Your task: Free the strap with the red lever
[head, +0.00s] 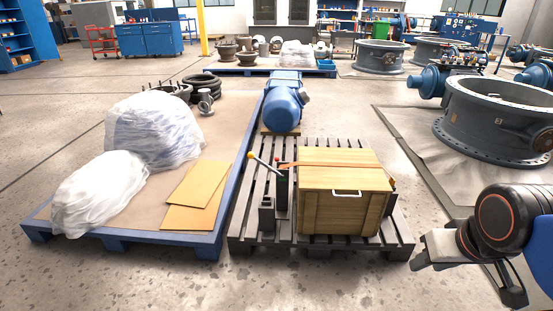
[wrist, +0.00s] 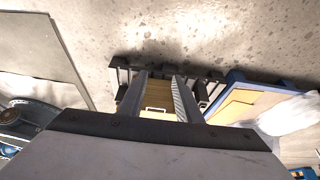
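A wooden crate (head: 345,205) with a pale front handle sits on a grey slatted pallet (head: 400,245). A flat orange-brown strap (head: 335,164) runs across its lid. At the crate's left stands a dark upright fixture (head: 282,192). A short lever with a red tip (head: 278,158) and a pale lever with a yellow knob (head: 262,163) show at it. My gripper (head: 465,278) is at the lower right, apart from the crate. In the wrist view, my gripper (wrist: 159,76) has its fingers apart, with the crate (wrist: 158,98) seen beyond them. The strap and levers cannot be made out there.
A blue-edged pallet (head: 150,238) on the left holds wrapped bundles (head: 150,130) and cardboard sheets (head: 197,188). A blue motor-like unit (head: 283,105) stands behind the crate. A large grey valve ring (head: 480,125) is at the right. The floor (head: 300,285) in front is clear.

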